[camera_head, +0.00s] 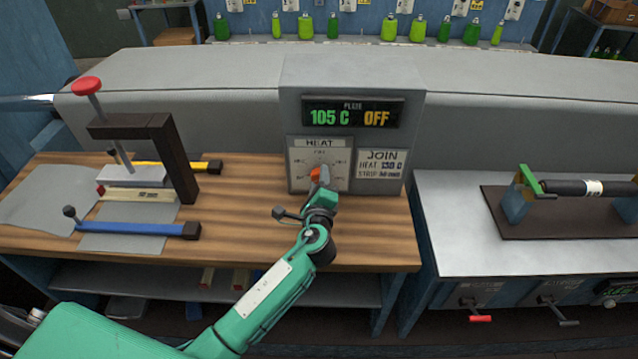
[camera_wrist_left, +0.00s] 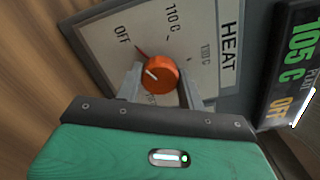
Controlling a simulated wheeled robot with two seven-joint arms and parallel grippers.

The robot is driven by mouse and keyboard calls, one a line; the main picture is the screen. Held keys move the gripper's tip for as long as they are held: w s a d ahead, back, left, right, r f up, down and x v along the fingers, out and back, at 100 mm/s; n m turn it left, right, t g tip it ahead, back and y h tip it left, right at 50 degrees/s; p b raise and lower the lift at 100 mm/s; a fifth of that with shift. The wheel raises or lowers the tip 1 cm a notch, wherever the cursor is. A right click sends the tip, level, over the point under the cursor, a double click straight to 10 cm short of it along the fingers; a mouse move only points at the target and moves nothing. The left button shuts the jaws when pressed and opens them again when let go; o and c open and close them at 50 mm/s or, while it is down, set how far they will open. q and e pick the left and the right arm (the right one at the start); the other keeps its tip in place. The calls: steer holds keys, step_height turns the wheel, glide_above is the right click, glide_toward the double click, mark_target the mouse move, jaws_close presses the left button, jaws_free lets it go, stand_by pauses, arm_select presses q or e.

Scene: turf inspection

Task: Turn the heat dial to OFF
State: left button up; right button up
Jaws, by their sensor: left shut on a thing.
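The heat dial is an orange knob (camera_wrist_left: 159,74) on a pale panel marked HEAT. In the head view the knob (camera_head: 315,174) sits on the grey control box, partly hidden by my gripper. A red pointer (camera_wrist_left: 141,52) beside the knob points toward the OFF mark (camera_wrist_left: 123,34); the 110 C mark lies further round. My left gripper (camera_wrist_left: 160,85) is shut on the knob, a finger on each side. It also shows in the head view (camera_head: 322,183). The display (camera_head: 352,114) reads 105 C in green and OFF in orange. My right gripper is not in view.
A JOIN card (camera_head: 381,164) is right of the dial. On the wooden bench (camera_head: 240,215) stand a dark clamp frame (camera_head: 175,155) with a red knob, and blue (camera_head: 130,227) and yellow handled tools. A metal-topped table (camera_head: 460,240) stands at right.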

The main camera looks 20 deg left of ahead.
arm_select(q)
steer(key=shift+r, duration=0.15)
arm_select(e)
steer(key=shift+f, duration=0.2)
arm_select(q)
steer(key=o, duration=1)
steer(key=shift+d, duration=0.1)
steer(key=b+v, duration=0.3)
steer(key=v, duration=1)
steer(key=shift+s+d, duration=0.1)
steer(key=shift+s, duration=0.25)
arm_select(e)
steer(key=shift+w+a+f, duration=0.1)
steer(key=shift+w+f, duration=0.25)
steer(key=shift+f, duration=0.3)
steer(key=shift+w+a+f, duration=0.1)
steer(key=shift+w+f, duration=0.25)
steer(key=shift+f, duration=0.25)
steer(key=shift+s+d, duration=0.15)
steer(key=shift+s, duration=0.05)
